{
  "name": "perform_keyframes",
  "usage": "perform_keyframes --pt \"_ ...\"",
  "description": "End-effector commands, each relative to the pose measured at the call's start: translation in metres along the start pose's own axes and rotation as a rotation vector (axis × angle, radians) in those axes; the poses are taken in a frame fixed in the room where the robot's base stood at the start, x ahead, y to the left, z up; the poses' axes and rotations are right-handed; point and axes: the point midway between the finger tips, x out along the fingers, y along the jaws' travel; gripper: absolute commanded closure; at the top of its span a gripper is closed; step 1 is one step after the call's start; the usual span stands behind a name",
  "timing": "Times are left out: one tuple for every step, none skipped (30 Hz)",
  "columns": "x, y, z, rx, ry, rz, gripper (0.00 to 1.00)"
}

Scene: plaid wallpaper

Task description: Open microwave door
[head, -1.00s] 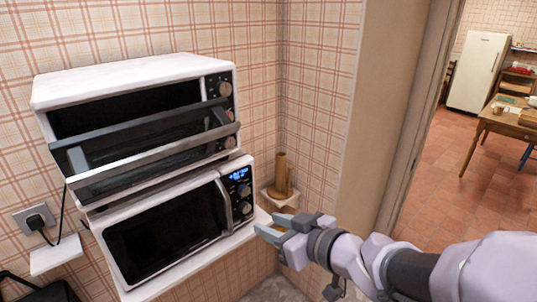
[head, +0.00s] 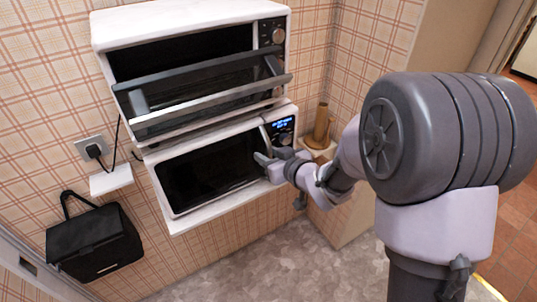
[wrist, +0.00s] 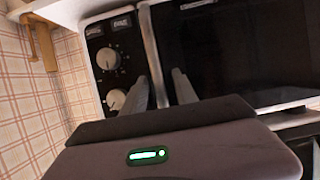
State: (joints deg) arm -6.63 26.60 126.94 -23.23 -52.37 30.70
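The white microwave (head: 216,203) is the lower of two stacked appliances in the head view. Its dark-windowed door (head: 205,172) is shut. A pale upright handle (wrist: 154,55) runs along the door edge beside the control panel (wrist: 117,62) with its two knobs. My gripper (head: 268,168) is at the handle in the head view and hides much of it. In the wrist view my gripper (wrist: 160,85) has its two fingers apart, one on each side of the lower part of the handle. I cannot tell whether either finger touches it.
A toaster oven (head: 190,25) sits above, its glass door (head: 200,95) tilted out over the microwave. A wooden holder (head: 320,125) stands on the right. A black bag (head: 95,243) hangs at lower left by a wall socket (head: 92,148). The floor in front is clear.

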Motion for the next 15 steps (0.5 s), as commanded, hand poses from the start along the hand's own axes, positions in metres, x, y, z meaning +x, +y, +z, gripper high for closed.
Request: perform_keyframes --pt "0.0000 0.0000 -0.0002 0.000 0.000 0.000 0.65" --pt "-0.0001 0.0001 -0.0002 0.000 0.000 0.000 0.65" --pt "-0.0002 0.0001 -0.0003 0.000 0.000 0.000 0.65" --pt "-0.0003 0.0001 -0.0003 0.000 0.000 0.000 0.65" --pt "-0.0003 0.0001 -0.0003 0.000 0.000 0.000 0.67" --pt "-0.0004 0.0001 -0.0003 0.000 0.000 0.000 0.75" --pt "-0.0004 0.0001 -0.0003 0.000 0.000 0.000 0.81" --pt "-0.0004 0.0001 -0.0003 0.000 0.000 0.000 0.87" --pt "-0.0005 0.0001 -0.0003 0.000 0.000 0.000 0.95" --pt "-0.0005 0.0001 -0.0003 0.000 0.000 0.000 1.00" --pt "-0.0005 0.0001 -0.0004 0.000 0.000 0.000 1.00" --pt "-0.0005 0.0001 -0.0004 0.000 0.000 0.000 1.00" --pt "-0.0005 0.0001 -0.0004 0.000 0.000 0.000 1.00" --pt "-0.0006 0.0001 -0.0004 0.000 0.000 0.000 1.00" --pt "-0.0006 0.0001 -0.0004 0.000 0.000 0.000 1.00"
